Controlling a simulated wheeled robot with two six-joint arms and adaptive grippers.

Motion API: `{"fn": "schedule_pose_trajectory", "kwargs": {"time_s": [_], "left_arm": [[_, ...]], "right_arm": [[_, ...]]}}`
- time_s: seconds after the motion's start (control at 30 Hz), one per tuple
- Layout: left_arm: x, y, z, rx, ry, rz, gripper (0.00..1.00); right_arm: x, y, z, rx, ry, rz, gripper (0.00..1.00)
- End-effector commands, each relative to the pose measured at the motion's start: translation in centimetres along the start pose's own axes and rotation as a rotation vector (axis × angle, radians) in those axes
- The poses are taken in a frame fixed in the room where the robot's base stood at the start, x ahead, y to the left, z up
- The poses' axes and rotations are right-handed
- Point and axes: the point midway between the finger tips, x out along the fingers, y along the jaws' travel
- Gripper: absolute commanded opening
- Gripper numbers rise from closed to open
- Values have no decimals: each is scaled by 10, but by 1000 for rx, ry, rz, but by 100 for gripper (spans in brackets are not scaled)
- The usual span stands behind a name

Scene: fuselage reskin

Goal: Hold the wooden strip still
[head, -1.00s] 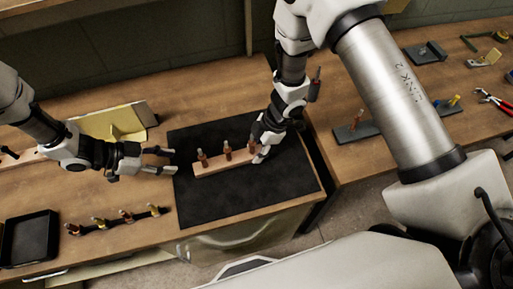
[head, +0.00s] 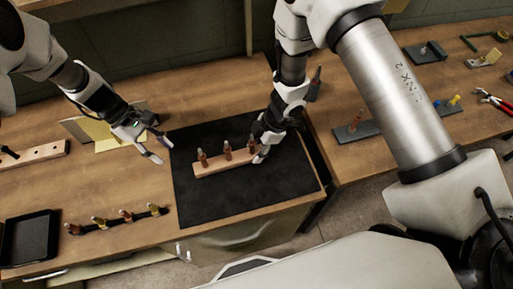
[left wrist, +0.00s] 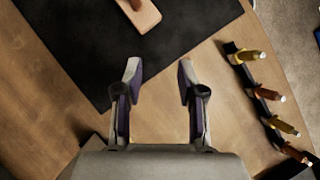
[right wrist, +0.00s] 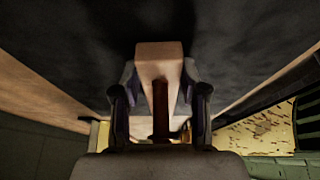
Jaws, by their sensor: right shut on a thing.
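The wooden strip (head: 222,165) lies on the black mat (head: 245,195) with several copper-coloured pegs standing in it. My right gripper (head: 261,155) is shut on the strip's right end. In the right wrist view the strip's end (right wrist: 158,58) sits between the fingers (right wrist: 158,85), with a reddish peg (right wrist: 160,110) close to the palm. My left gripper (head: 157,147) is open and empty, left of the mat and apart from the strip.
A rack with several yellow and copper pieces (head: 119,217) and a black tray (head: 28,240) are at the front left. Another wooden strip (head: 40,153) lies far left. A yellow-and-tan bracket (head: 105,140) stands behind my left gripper. Pliers (head: 495,102) and holders are on the right table.

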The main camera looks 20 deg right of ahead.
Motion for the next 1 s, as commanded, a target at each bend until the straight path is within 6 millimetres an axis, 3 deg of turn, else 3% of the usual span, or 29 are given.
{"fn": "schedule_pose_trajectory", "kwargs": {"time_s": [0.1, 0.2, 0.37, 0.73, 1.0], "left_arm": [[-5, 19, 26, -77, -114, 57, 40], [-6, 26, 35, -102, -156, 78, 40], [7, 27, 38, -106, -162, 78, 40], [67, 32, 47, -104, -159, 77, 40], [82, 34, 49, -103, -158, 80, 40]], "right_arm": [[0, 0, 0, 0, 0, -1, 5], [0, 0, 0, 0, 0, -1, 5], [0, 0, 0, 0, 0, -1, 5], [0, 0, 0, 0, 0, -1, 5], [0, 0, 0, 0, 0, -1, 5]]}}
